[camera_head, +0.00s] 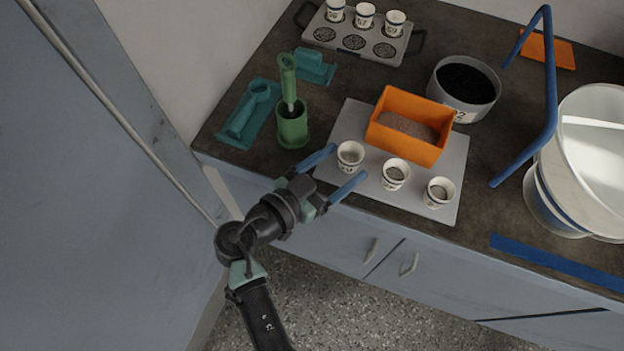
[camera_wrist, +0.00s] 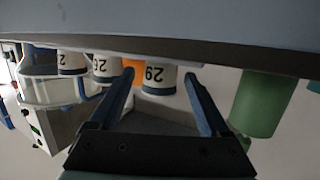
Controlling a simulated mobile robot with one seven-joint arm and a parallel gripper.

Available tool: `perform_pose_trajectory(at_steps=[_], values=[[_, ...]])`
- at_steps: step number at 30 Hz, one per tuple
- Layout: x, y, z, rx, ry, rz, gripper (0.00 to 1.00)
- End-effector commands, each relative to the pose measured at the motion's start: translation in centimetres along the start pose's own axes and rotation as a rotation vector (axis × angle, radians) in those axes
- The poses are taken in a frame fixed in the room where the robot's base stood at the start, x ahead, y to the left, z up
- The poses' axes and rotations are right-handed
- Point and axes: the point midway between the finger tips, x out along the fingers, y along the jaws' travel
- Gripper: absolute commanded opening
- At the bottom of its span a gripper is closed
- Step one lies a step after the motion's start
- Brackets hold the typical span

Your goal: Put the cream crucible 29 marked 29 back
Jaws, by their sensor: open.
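The cream crucible 29 (camera_head: 350,157) stands upright on the grey mat (camera_head: 345,118), leftmost of three cups in a row. In the wrist view, which is upside down, its number 29 and dark blue band face me on the crucible (camera_wrist: 158,80). My gripper (camera_head: 349,162) is open, with one blue finger on each side of the crucible; the wrist view shows the gripper (camera_wrist: 159,73) straddling it. I cannot tell whether either finger touches it. The rack (camera_head: 372,18) at the back holds three cups in its rear row, and its front-row places are empty.
Two more cups (camera_head: 396,174) (camera_head: 439,192) stand to the right on the mat. Behind them are an orange box (camera_head: 403,144) and a bowl of black grains (camera_head: 437,98). A green holder (camera_head: 292,130) with a brush is left. The blue-framed shaker (camera_head: 585,150) is right.

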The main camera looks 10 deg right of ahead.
Motion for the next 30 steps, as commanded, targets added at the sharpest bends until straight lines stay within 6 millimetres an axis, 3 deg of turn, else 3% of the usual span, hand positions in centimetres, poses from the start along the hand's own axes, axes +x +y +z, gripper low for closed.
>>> perform_pose_trajectory(at_steps=[6, 12, 22, 26, 29, 30], values=[[-5.1, -0.1, 0.1, 0.001, -0.001, -0.006, 0.80], [-8.1, -0.1, 0.1, 0.001, 0.000, -0.003, 0.80], [-8.9, -0.8, -0.6, 0.006, -0.019, -0.017, 0.80], [-7.8, -4.7, -3.9, 0.027, -0.104, -0.130, 0.80], [-7.3, -9.4, -9.7, 0.061, -0.140, -0.320, 0.80], [-7.5, -11.1, -12.6, 0.077, -0.129, -0.409, 0.80]])
